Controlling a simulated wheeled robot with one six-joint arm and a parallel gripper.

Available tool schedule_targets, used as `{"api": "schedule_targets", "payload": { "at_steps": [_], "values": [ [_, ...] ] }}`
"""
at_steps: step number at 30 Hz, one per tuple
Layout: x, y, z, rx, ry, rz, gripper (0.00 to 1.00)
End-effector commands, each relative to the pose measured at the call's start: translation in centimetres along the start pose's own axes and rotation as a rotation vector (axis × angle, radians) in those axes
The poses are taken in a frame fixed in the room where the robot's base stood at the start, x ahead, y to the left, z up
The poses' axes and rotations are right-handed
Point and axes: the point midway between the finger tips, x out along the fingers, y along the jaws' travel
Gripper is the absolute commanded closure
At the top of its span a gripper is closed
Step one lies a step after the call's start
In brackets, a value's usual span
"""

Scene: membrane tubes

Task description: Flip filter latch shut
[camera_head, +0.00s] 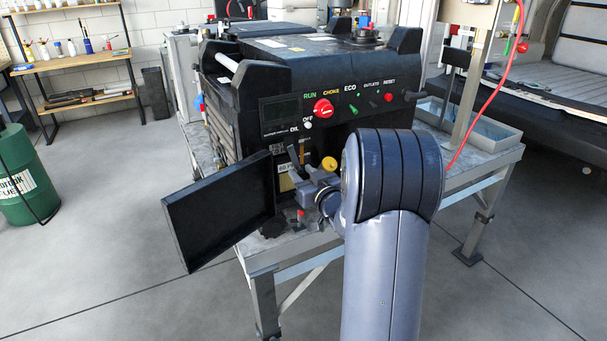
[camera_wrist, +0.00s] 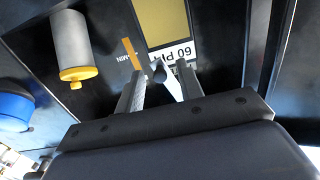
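My gripper (camera_wrist: 160,75) is inside the front opening of the black generator, by the filter area; it also shows in the head view (camera_head: 302,171). Its two fingers are spread apart. A small grey rounded piece (camera_wrist: 168,82), perhaps the filter latch, shows between the fingers; I cannot tell whether they touch it. Just beyond the fingertips is a yellow filter panel (camera_wrist: 163,25) with a white label (camera_wrist: 172,54). An orange strip (camera_wrist: 132,53) stands on the dark panel beside one fingertip. The latch's exact position is partly hidden by the fingers.
The black generator (camera_head: 290,90) stands on a metal bench (camera_head: 262,262). Its black door (camera_head: 220,215) hangs open left of my gripper. A white cylinder with a yellow end (camera_wrist: 72,45) and a blue round part (camera_wrist: 14,106) are close by in the wrist view.

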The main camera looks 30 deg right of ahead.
Motion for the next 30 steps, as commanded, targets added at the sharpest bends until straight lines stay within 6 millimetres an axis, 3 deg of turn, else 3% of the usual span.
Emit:
{"api": "schedule_targets", "payload": {
  "at_steps": [7,20,30],
  "values": [
    [0.07,0.01,0.02,0.0,0.0,0.001,0.64],
    [0.04,0.02,0.02,0.0,0.0,0.001,0.99],
    [0.03,0.02,0.02,0.0,0.0,0.001,1.0]
  ]
}}
